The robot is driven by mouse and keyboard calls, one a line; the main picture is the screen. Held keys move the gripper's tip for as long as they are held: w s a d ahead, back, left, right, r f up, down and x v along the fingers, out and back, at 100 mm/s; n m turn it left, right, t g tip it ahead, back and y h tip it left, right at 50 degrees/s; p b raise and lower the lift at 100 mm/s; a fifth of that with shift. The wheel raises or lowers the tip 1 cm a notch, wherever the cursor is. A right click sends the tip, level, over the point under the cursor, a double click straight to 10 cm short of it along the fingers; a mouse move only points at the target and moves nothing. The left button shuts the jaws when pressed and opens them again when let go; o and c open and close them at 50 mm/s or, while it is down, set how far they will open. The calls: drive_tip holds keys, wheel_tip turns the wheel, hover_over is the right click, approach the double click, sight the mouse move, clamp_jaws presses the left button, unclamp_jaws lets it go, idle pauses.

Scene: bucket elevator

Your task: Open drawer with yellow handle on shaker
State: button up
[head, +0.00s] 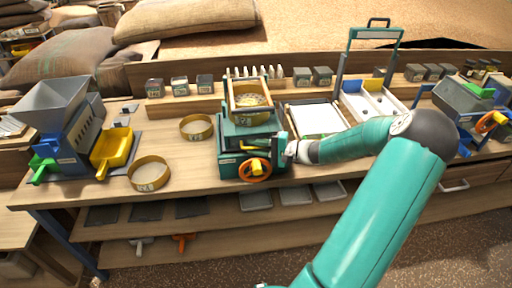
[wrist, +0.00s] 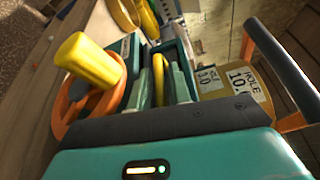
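The shaker (head: 232,135) is a teal machine in the middle of the bench. An orange handwheel with a yellow knob is on its front (head: 256,169); the wheel also shows at left in the wrist view (wrist: 92,95). My gripper (head: 284,146) is at the shaker's right front side. In the wrist view a slim upright yellow handle (wrist: 158,72) stands between the two grey-green fingers of my gripper (wrist: 163,80). A narrow gap shows beside the handle, so the fingers look open around it. The drawer's front is mostly hidden; I see no opening gap.
A sieve labelled HOLE 10.0 (wrist: 240,88) is close to my gripper. Loose sieves (head: 150,174) lie between. A white tray (head: 315,117) is behind my forearm. The floor in front is clear.

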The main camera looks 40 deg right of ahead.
drive_tip(key=shift+c, duration=0.4)
clamp_jaws()
drive_tip(key=s+a, duration=0.2)
drive_tip(key=s, duration=0.1)
drive_tip(key=s+a, duration=0.4)
drive_tip(key=s, duration=0.1)
drive_tip(key=shift+s, duration=0.3)
drive_tip(key=shift+o, duration=0.4)
unclamp_jaws()
